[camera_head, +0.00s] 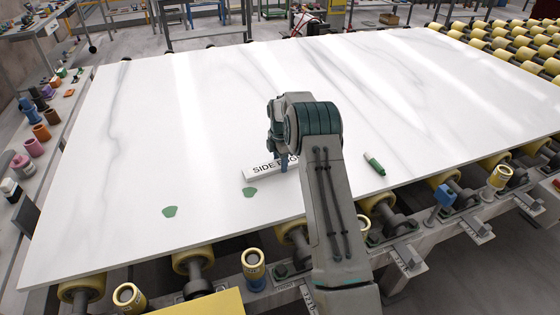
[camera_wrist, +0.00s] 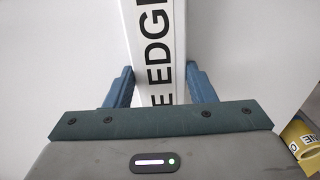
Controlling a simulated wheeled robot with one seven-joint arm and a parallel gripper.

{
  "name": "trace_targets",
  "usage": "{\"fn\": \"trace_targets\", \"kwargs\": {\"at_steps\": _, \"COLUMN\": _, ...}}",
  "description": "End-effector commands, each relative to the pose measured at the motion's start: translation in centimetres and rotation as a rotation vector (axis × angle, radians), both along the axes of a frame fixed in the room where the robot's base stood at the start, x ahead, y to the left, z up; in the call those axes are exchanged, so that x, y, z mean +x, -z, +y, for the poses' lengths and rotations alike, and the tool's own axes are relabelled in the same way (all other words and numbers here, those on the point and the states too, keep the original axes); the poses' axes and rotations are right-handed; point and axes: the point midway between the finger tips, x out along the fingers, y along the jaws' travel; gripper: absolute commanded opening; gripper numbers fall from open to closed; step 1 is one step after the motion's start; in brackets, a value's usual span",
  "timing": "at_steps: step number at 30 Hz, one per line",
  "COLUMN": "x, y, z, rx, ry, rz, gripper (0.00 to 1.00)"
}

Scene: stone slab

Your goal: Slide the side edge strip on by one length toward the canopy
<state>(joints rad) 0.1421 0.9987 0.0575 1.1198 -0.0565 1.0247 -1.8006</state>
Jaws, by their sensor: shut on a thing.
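The side edge strip (camera_head: 257,170) is a white bar with black lettering, "SIDE" readable in the head view. It lies on the white stone slab (camera_head: 200,120), near the slab's front edge. My gripper (camera_head: 280,162) is over the strip's right part and hides some of it. In the wrist view the strip (camera_wrist: 152,45) reads "EDGE" and runs between the two blue fingers of my gripper (camera_wrist: 160,82), which is shut on its sides. I cannot make out a canopy in either view.
Two flat green patches (camera_head: 169,211) (camera_head: 250,192) lie on the slab left of and below the strip. A green marker (camera_head: 374,163) lies to the right. Yellow rollers (camera_head: 194,261) line the front edge. The slab's left and far parts are clear.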

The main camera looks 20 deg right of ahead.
Motion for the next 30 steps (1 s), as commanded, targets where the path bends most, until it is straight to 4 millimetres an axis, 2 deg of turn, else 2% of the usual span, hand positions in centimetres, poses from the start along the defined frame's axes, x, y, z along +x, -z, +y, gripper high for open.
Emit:
{"fn": "trace_targets", "kwargs": {"at_steps": 3, "x": 0.0, "y": -0.1, "z": 0.0, "rx": 0.000, "ry": 0.001, "rz": -0.001, "gripper": 0.14}}
{"fn": "trace_targets", "kwargs": {"at_steps": 4, "x": 0.0, "y": -0.1, "z": 0.0, "rx": 0.000, "ry": 0.001, "rz": -0.001, "gripper": 0.58}}
{"fn": "trace_targets", "kwargs": {"at_steps": 6, "x": 0.0, "y": -0.1, "z": 0.0, "rx": 0.000, "ry": 0.001, "rz": -0.001, "gripper": 0.75}}
{"fn": "trace_targets", "kwargs": {"at_steps": 17, "x": 0.1, "y": -0.5, "z": 0.0, "rx": -0.001, "ry": 0.001, "rz": -0.002, "gripper": 0.75}}
{"fn": "trace_targets", "kwargs": {"at_steps": 20, "x": 0.1, "y": -1.7, "z": 0.0, "rx": -0.001, "ry": 0.001, "rz": -0.003, "gripper": 0.75}}
{"fn": "trace_targets", "kwargs": {"at_steps": 23, "x": 0.1, "y": -3.7, "z": -0.1, "rx": -0.001, "ry": 0.002, "rz": -0.006, "gripper": 0.75}}
{"fn": "trace_targets", "kwargs": {"at_steps": 30, "x": 0.1, "y": -9.3, "z": -0.1, "rx": 0.000, "ry": 0.003, "rz": -0.005, "gripper": 0.75}}
